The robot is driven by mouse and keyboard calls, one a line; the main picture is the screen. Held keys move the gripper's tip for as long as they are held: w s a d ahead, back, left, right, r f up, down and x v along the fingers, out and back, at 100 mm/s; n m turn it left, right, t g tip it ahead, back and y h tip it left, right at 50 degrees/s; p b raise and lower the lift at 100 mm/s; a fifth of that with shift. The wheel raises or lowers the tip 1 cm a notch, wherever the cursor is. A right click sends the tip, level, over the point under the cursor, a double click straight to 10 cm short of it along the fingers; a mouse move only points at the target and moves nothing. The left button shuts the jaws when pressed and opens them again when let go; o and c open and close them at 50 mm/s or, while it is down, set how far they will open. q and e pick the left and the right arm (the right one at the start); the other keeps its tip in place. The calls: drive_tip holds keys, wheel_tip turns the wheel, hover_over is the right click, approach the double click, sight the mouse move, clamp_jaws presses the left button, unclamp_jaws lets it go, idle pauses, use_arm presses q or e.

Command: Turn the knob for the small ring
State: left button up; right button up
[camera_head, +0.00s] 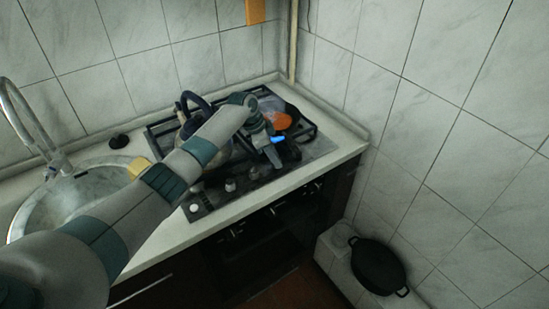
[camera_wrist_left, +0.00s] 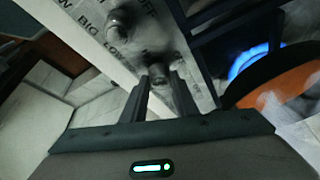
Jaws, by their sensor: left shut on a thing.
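The stove (camera_head: 213,197) is a counter-top hob with a row of knobs along its front panel. My left gripper (camera_head: 272,160) is over the right end of this row, fingers pointing down. In the left wrist view, the left gripper (camera_wrist_left: 161,100) is shut on a small grey knob (camera_wrist_left: 158,80), one finger on each side. Another knob (camera_wrist_left: 120,22) stands free on the panel, near printed words including "BIG", "LOW" and "OFF". A blue flame (camera_wrist_left: 248,60) shows beside the orange pan (camera_wrist_left: 285,85). The small ring's label is not readable. My right gripper is not in view.
A kettle with a dark blue handle (camera_head: 195,99) stands on the hob, partly behind my left arm. The orange pan (camera_head: 278,121) is at the back right. A sink (camera_head: 28,207) is at the left, and a black pot (camera_head: 378,266) stands low on the right.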

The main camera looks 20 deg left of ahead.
use_arm(q)
drive_tip(key=o, duration=1.1)
drive_tip(key=shift+c, duration=0.2)
